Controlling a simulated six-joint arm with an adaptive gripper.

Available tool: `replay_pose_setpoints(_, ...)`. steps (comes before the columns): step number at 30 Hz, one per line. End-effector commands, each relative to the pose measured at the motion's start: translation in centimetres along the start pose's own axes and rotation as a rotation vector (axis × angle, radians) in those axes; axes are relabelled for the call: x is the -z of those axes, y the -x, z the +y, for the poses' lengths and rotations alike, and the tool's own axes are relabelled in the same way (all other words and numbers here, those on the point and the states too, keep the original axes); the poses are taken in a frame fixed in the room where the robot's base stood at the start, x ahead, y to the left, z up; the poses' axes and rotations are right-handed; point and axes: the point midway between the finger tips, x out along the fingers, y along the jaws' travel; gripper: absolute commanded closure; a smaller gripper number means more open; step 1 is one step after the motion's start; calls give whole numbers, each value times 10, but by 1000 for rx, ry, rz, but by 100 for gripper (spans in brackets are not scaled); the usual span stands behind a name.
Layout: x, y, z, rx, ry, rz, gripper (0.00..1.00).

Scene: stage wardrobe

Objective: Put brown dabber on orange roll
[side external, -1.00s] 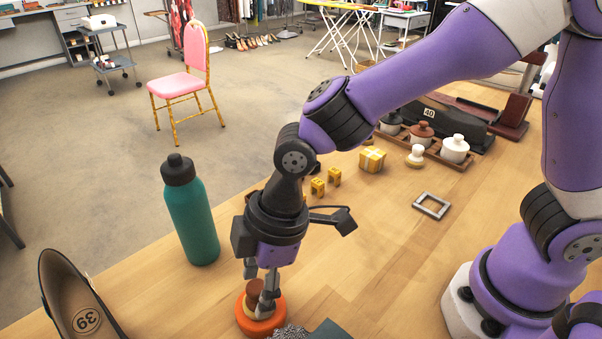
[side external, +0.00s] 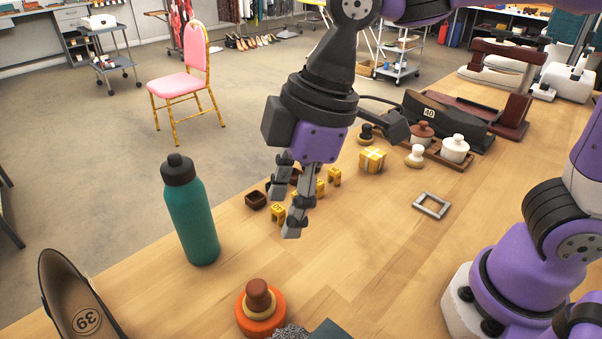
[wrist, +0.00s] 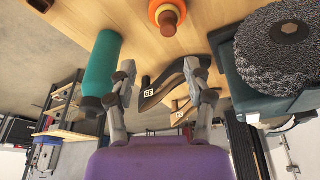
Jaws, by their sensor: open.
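The brown dabber (side external: 258,295) stands upright on top of the orange roll (side external: 247,323) near the front edge of the side view. Its tan base rests on the roll's upper face. In the wrist view the brown dabber (wrist: 168,20) and the orange roll (wrist: 155,8) show at the top. My gripper (side external: 282,212) is open and empty, raised above the table, up and to the right of the dabber and apart from it. In the wrist view its fingers (wrist: 160,82) are spread with nothing between them.
A teal bottle (side external: 191,215) stands left of my gripper. A shoe (side external: 75,300) is at the lower left. Small yellow blocks (side external: 334,177), a gift box (side external: 372,159), a white-topped dabber (side external: 416,154) and a grey frame (side external: 431,206) lie further back. The table's middle is clear.

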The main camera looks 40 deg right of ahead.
Motion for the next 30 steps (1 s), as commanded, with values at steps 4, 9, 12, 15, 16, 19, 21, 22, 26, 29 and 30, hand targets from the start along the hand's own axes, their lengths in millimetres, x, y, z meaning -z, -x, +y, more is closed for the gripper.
replay_pose_setpoints(4, -56, 26, 32, -136, -353, 57, 41)
replay_pose_setpoints(9, -130, 42, 50, -306, -781, 132, 41)
replay_pose_setpoints(12, -158, 44, 52, -372, -938, 162, 41)
replay_pose_setpoints(15, -171, 44, 52, -403, -1010, 177, 41)
replay_pose_setpoints(16, -172, 44, 52, -406, -1019, 178, 41)
replay_pose_setpoints(19, -173, 44, 52, -407, -1023, 178, 41)
replay_pose_setpoints(21, -172, 44, 52, -406, -1021, 178, 41)
replay_pose_setpoints(22, -172, 44, 52, -406, -1020, 177, 41)
replay_pose_setpoints(26, -172, 44, 52, -405, -1018, 177, 41)
replay_pose_setpoints(29, -172, 44, 52, -405, -1017, 177, 41)
replay_pose_setpoints(30, -172, 44, 52, -405, -1017, 177, 41)
